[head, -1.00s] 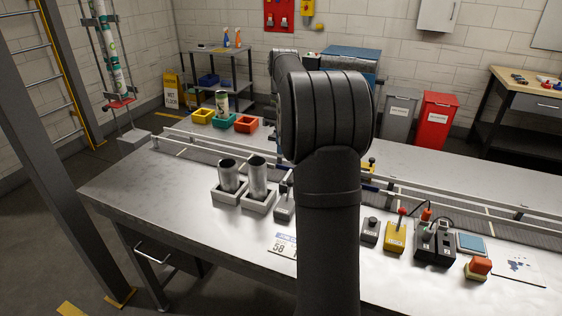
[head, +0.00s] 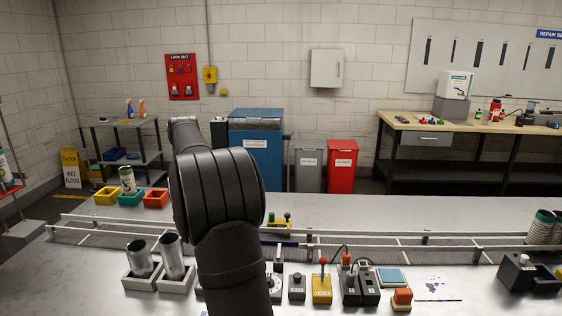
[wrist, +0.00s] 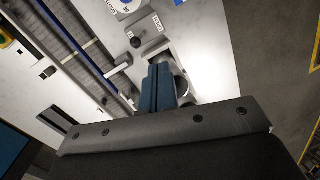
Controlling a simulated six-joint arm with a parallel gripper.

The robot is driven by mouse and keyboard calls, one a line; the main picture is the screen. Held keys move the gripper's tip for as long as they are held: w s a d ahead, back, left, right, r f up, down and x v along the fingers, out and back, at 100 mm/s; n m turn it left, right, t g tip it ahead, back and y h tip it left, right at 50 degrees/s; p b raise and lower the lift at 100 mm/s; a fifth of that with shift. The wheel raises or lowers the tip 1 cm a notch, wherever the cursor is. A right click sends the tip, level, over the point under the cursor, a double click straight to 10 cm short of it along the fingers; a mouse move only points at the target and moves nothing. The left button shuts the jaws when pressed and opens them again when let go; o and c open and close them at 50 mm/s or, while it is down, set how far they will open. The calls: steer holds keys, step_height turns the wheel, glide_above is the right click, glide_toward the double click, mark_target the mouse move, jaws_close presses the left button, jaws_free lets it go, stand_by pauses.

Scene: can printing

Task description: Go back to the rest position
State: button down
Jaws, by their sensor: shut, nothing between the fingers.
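My gripper (wrist: 160,88) shows in the wrist view as two blue fingers pressed together, with nothing between them. It points down over the table, above the grey holders (wrist: 187,65). A can's round end shows partly behind the fingers. In the head view my dark arm stands in the left middle and its large joint hides part of the table. The fingers cannot be made out there. Two bare metal cans, a left one (head: 139,255) and a right one (head: 172,257), stand tilted-looking in grey holders left of my arm. A printed can (head: 128,180) stands in the green bin (head: 131,198).
A conveyor (head: 400,247) with rails crosses the table. A yellow switch box (head: 322,290), black control boxes and a red button (head: 402,298) stand right of my arm. More cans (head: 541,228) stand at the far right. Yellow (head: 106,196) and red (head: 155,199) bins sit behind the conveyor.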

steer(key=s+d+f+t, duration=0.1)
steer(key=s+f+t, duration=0.2)
steer(key=f, duration=1)
steer(key=shift+s+f, duration=0.2)
steer(key=shift+s, duration=0.95)
steer(key=shift+d, duration=0.1)
